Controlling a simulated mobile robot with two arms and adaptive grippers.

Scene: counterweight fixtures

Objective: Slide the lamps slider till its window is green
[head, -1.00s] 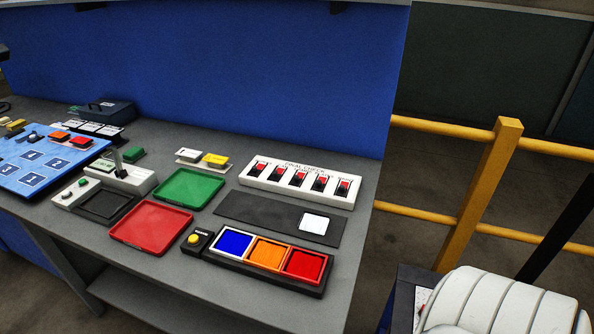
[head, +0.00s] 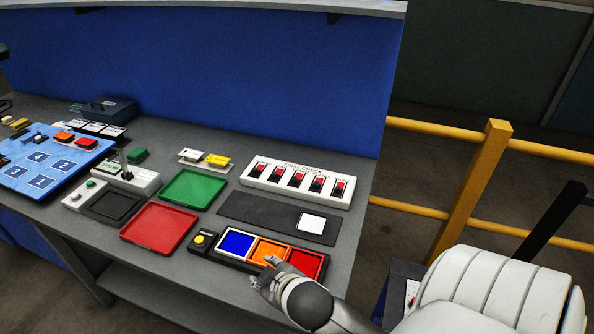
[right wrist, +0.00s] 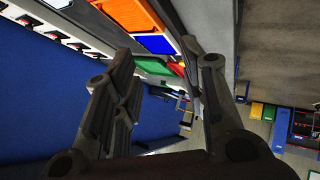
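I cannot tell for sure which part is the lamps slider, and no green slider window can be made out. A dark flat strip (head: 262,210) with a white square (head: 311,223) lies on the bench. In front of it is a black panel with blue (head: 236,242), orange (head: 269,252) and red (head: 305,263) squares. My right gripper (head: 268,276) is over the front edge of this panel, its fingers toward the upper left. In the right wrist view its fingers (right wrist: 168,62) are apart with nothing between them. My left gripper is not in view.
A yellow button box (head: 199,240) adjoins the panel's left end. A red tray (head: 158,228) and green tray (head: 193,188) lie further left. A white box with a lever (head: 130,178) stands beyond. A row of red switches (head: 296,183) is at the back. A yellow railing (head: 473,195) is right.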

